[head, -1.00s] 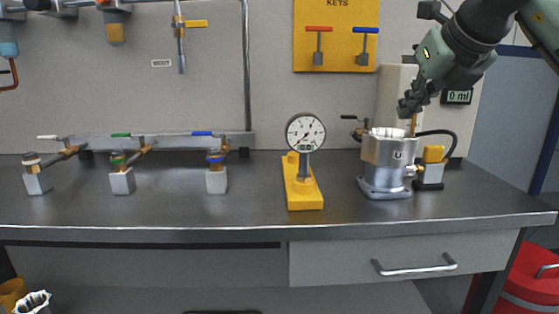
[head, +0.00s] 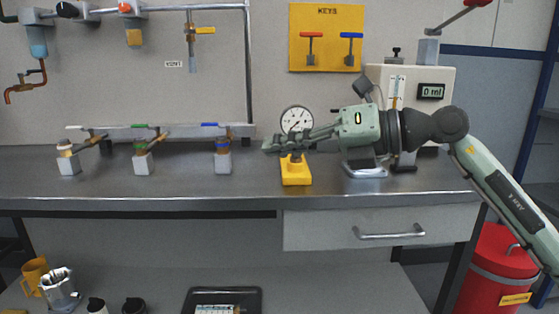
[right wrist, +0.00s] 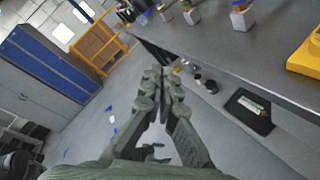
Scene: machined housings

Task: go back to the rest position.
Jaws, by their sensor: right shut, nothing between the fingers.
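My right gripper (head: 275,145) reaches in from the right over the bench, pointing left, in front of the pressure gauge (head: 297,120) and its yellow base (head: 296,172). Its fingers are shut and empty; in the right wrist view the fingers (right wrist: 163,78) meet at the tips. The metal housing at the right of the bench is mostly hidden behind my right arm, and only its base flange (head: 365,170) shows below. My left gripper is not in view.
Three valve blocks (head: 223,163) stand on the bench (head: 110,193) at left. A yellow key board (head: 297,55) hangs on the wall. A device with a display (head: 432,91) stands behind my arm. Below are a drawer (head: 335,232), black tray (head: 255,296) and red bin (head: 482,285).

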